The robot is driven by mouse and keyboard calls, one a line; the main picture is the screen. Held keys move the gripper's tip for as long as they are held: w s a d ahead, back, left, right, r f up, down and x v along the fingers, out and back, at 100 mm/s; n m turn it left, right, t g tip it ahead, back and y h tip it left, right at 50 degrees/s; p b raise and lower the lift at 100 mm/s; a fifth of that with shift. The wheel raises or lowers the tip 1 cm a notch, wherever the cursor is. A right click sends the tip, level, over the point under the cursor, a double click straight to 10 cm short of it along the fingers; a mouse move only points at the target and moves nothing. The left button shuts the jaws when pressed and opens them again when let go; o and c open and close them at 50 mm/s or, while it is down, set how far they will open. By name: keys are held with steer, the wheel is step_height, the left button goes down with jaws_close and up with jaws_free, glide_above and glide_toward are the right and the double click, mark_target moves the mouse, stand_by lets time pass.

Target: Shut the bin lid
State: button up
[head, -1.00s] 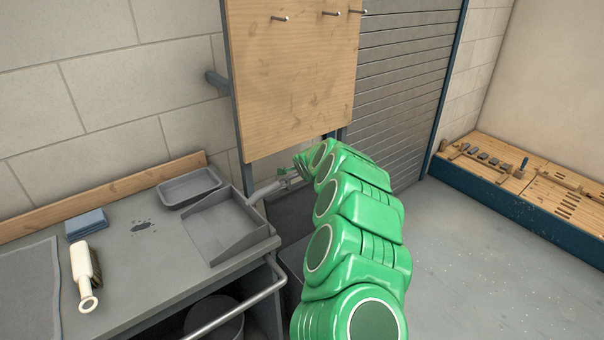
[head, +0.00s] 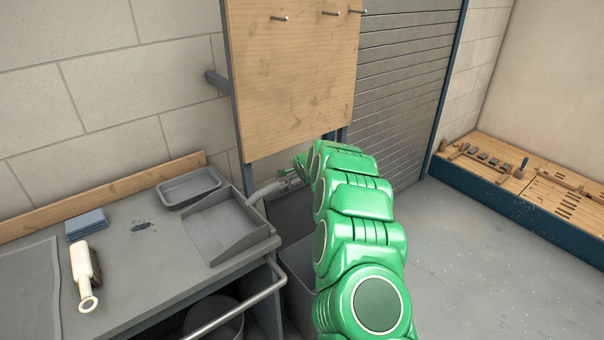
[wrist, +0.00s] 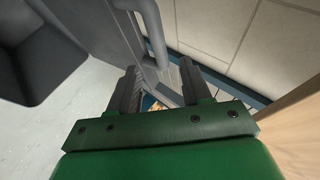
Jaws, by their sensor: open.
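The grey bin (head: 298,268) stands on the floor right of the bench, partly hidden by my arm. Its lid stands raised against the wall side, mostly hidden in the head view. In the wrist view the lid is a grey panel (wrist: 112,32) with a bar handle (wrist: 154,30), and the bin's dark open mouth (wrist: 35,55) is at the upper left. My gripper (wrist: 158,68) is open and empty. The handle's lower end appears between its fingertips; I cannot tell whether they touch. In the head view the gripper (head: 288,174) is small and partly hidden.
The bench at left holds a dustpan (head: 225,228), a tray (head: 188,187), a brush (head: 83,275) and a blue cloth (head: 86,224). A rail (head: 240,312) runs along its front. A wooden board (head: 292,80) hangs above the gripper. The floor at right is clear.

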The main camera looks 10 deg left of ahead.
mark_target(302, 184)
steer(key=shift+x, duration=3.15)
steer(key=shift+s+f, duration=0.1)
steer(key=shift+f, duration=0.05)
jaws_close()
